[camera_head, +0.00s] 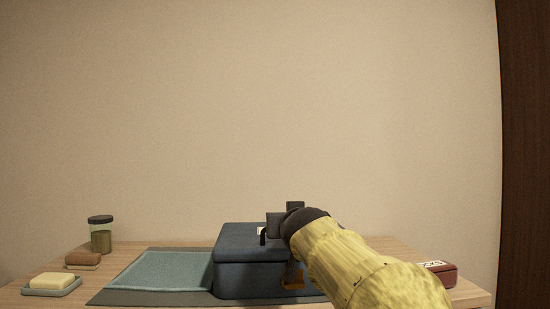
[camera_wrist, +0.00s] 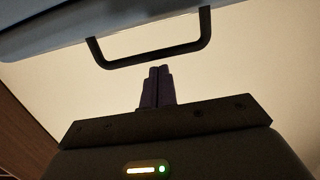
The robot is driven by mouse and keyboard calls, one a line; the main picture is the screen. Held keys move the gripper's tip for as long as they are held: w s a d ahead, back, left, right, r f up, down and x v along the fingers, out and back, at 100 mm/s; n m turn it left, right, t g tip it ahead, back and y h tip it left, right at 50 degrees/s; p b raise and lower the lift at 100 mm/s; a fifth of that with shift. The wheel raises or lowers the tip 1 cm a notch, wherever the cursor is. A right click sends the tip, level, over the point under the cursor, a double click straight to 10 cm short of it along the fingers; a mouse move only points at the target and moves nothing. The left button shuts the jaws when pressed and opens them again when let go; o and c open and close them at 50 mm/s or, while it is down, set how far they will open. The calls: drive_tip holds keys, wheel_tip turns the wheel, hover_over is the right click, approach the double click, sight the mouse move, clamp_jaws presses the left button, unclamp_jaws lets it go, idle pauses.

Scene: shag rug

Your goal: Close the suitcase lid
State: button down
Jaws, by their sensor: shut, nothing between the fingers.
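The dark blue suitcase (camera_head: 240,275) stands on the table in the head view. Its lid (camera_head: 245,238) lies over the base, with a seam line along the front; I cannot tell whether it is fully closed. My gripper (camera_head: 263,238) is over the lid's top, partly hiding it, and my arm hides the suitcase's right side. In the wrist view a blue suitcase part (camera_wrist: 100,20) crosses the top with a dark handle (camera_wrist: 150,60). My gripper (camera_wrist: 157,72) is shut and empty, its fingertips close to the handle; whether they touch is unclear.
A pale blue cloth or tray (camera_head: 160,270) lies left of the suitcase on a grey mat (camera_head: 110,295). A lidded jar (camera_head: 101,240), a brown block (camera_head: 82,260) and a soap dish (camera_head: 52,290) stand at the left. A red box (camera_head: 440,274) is at the right.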

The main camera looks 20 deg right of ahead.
drive_tip(key=shift+s+f+b, duration=0.15)
drive_tip(key=shift+f+b, duration=0.45)
drive_tip(key=shift+b, duration=0.05)
drive_tip(key=shift+r, duration=0.1)
